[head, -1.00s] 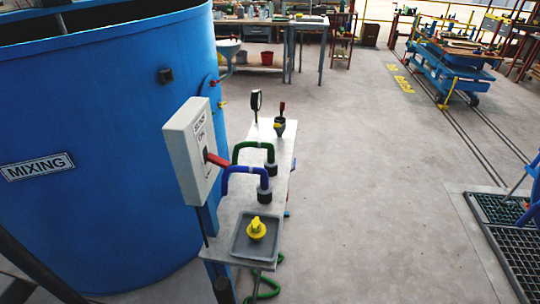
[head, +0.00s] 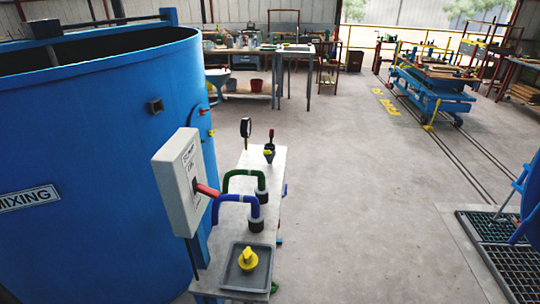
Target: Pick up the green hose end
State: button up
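A green hose (head: 240,174) arches over the narrow grey table and runs down into a dark fitting (head: 262,190) on its top. A blue hose (head: 238,199) arches in the same way just in front of it, into another dark fitting (head: 257,220). A small bit of green (head: 274,287) shows low beside the table's near right edge; most of it is hidden, and I cannot tell whether it is a hose end. My gripper is not in view.
Open floor (head: 370,200) lies to the right, before a grating (head: 512,262).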

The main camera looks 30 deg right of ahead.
aim_at(262, 188)
jog(key=i+l+u, duration=0.1)
jog(key=l+u, duration=0.35)
jog(key=l, duration=0.5)
jog(key=l+u, duration=0.4)
jog(key=l, duration=0.6)
jog(key=i+l+u, duration=0.15)
jog(key=l, duration=0.2)
jog(key=i+l+u, duration=0.15)
jog(key=l, duration=0.25)
